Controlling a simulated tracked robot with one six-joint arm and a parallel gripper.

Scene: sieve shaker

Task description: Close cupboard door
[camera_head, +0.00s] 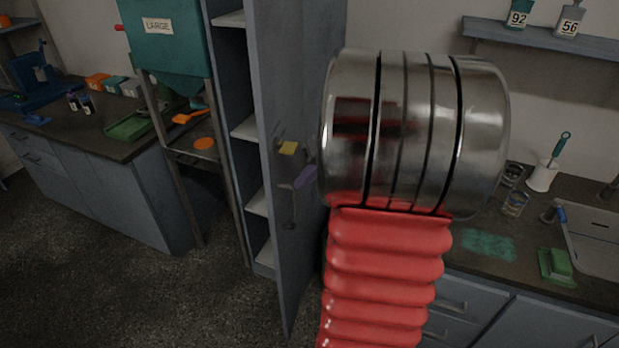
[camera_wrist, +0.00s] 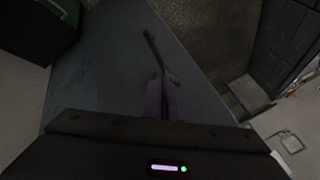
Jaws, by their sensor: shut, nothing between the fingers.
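The tall grey-blue cupboard (camera_head: 232,70) stands open in the head view, with its shelves showing. Its door (camera_head: 285,80) stands swung out toward me. A dark handle (camera_head: 289,222) is on the door face. In the wrist view the door (camera_wrist: 95,85) fills the middle, with the dark handle (camera_wrist: 152,43) just beyond my fingers. My gripper (camera_wrist: 164,75) is shut and empty, its purple fingers close to the door by the handle. Whether they touch it I cannot tell. In the head view a purple fingertip (camera_head: 305,178) shows at the door; my arm hides the rest.
A teal hopper (camera_head: 165,40) on a metal stand is left of the cupboard, beside a bench (camera_head: 95,145). Bare floor (camera_head: 120,290) lies front left.

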